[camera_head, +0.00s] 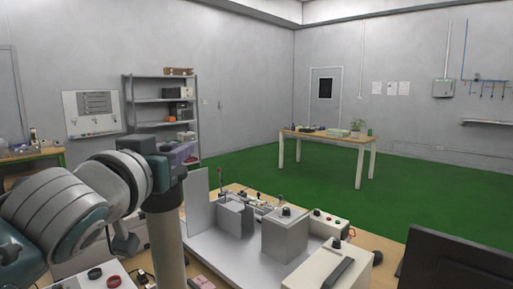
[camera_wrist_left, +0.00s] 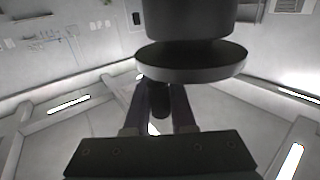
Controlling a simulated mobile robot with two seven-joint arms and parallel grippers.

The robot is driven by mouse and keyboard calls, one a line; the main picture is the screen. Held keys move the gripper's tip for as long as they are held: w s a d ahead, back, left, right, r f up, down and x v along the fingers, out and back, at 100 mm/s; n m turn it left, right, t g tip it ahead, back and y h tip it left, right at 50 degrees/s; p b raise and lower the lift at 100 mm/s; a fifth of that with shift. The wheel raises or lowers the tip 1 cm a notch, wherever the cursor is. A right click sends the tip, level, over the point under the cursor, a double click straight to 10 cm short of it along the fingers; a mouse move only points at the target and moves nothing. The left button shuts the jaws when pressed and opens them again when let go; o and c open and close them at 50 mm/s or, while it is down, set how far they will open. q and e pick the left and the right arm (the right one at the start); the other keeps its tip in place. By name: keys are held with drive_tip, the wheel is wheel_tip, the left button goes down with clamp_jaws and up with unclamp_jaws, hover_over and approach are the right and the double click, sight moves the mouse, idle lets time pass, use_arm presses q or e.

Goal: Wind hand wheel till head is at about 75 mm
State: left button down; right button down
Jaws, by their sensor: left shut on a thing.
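In the left wrist view, a dark round wheel-like disc (camera_wrist_left: 190,62) hangs under a thick dark column. A short dark cylindrical grip (camera_wrist_left: 160,100) sits below its rim. My left gripper (camera_wrist_left: 158,98) is shut on this grip, one finger on each side. The wheel is not clear there. I cannot make out the head's position or any millimetre reading. My right gripper is out of view.
The bench ahead carries a grey plate-and-block fixture (camera_head: 285,235), a pale control box (camera_head: 329,228) and a light box with a dark bar (camera_head: 325,268). A dark monitor (camera_head: 455,262) stands at right. A wooden table (camera_head: 330,142) and shelves (camera_head: 150,105) are far behind, with open green floor between.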

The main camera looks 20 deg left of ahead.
use_arm(q)
drive_tip(key=m+h+p, duration=0.2)
drive_tip(key=shift+s+r+h, duration=0.15)
drive_tip(key=shift+s+h, duration=0.05)
drive_tip(key=shift+h, duration=0.2)
drive_tip(key=shift+s+d+m+h+p, duration=0.1)
drive_tip(key=shift+m+h+p, duration=0.25)
drive_tip(key=shift+h, duration=0.25)
drive_tip(key=shift+s+m+h, duration=0.15)
drive_tip(key=shift+m+h, duration=0.6)
drive_tip(key=shift+h, duration=0.35)
drive_tip(key=m+h, duration=0.1)
drive_tip(key=h, duration=0.1)
drive_tip(key=shift+s+d+f+m+h, duration=0.1)
drive_tip(key=shift+s+f+m+h, duration=0.15)
drive_tip(key=shift+m+h, duration=0.15)
drive_tip(key=shift+s+m+g+h+b, duration=0.15)
drive_tip(key=shift+m+g+h+b, duration=0.25)
drive_tip(key=shift+h, duration=0.3)
drive_tip(key=shift+r, duration=0.1)
drive_tip(key=c, duration=0.8)
unclamp_jaws()
drive_tip(key=shift+d, duration=0.1)
